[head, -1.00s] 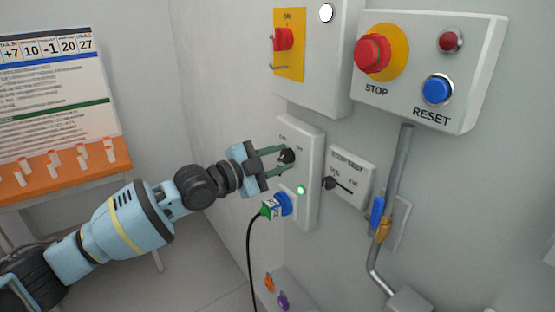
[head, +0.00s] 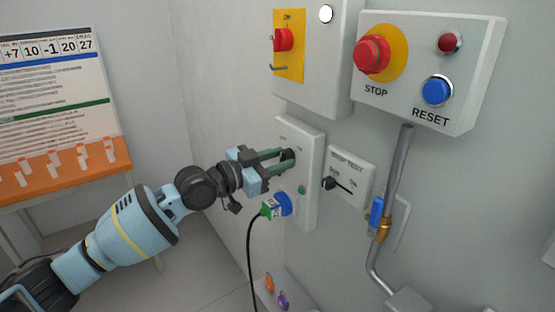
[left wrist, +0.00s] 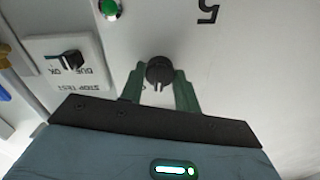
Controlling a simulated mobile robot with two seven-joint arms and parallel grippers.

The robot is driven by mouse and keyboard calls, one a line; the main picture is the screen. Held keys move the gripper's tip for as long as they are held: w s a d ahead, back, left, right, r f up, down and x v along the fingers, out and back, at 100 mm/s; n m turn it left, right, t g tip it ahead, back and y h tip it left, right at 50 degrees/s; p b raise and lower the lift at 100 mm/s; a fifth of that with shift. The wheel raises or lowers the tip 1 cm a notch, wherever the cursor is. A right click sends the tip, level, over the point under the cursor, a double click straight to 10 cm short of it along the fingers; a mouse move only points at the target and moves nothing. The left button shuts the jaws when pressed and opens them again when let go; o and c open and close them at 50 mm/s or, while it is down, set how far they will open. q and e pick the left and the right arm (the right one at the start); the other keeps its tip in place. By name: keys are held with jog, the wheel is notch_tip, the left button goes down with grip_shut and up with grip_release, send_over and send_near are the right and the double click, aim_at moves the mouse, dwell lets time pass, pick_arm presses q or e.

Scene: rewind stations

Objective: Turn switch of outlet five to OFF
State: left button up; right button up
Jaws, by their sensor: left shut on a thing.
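The outlet panel (head: 310,205) is a tall white box on the wall. Its black rotary switch (head: 288,156) sits near the top. My left gripper (head: 284,160) comes in from the left and is shut on this switch. In the left wrist view the switch (left wrist: 159,71) lies between the green fingers, its white mark pointing down in the picture. An upside-down number 5 (left wrist: 208,11) is printed on the panel. A green lamp (head: 302,190) below the switch looks dark in the head view. A blue socket with a green-and-white plug (head: 272,209) is under it. My right gripper is not in view.
Right of the panel is a white STOP TEST box (head: 350,172) with a small black switch. Above are a box with a red switch on a yellow plate (head: 290,65) and the STOP/RESET box (head: 425,75). A pipe with a blue-handled valve (head: 377,212) runs down the wall.

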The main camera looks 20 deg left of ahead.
pick_arm(q)
jog(key=n+p, duration=0.1)
jog(key=n, duration=0.4)
jog(key=shift+n, duration=0.3)
jog(key=n, duration=0.4)
jog(key=shift+r+p, duration=0.1)
jog(key=shift+p, duration=0.3)
jog(key=shift+n, duration=0.4)
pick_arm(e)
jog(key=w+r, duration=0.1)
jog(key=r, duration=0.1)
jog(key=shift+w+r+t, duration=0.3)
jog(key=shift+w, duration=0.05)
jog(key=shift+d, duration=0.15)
pick_arm(q)
jog(key=o, duration=0.9)
jog(key=shift+o, duration=0.4)
jog(key=shift+s, duration=0.1)
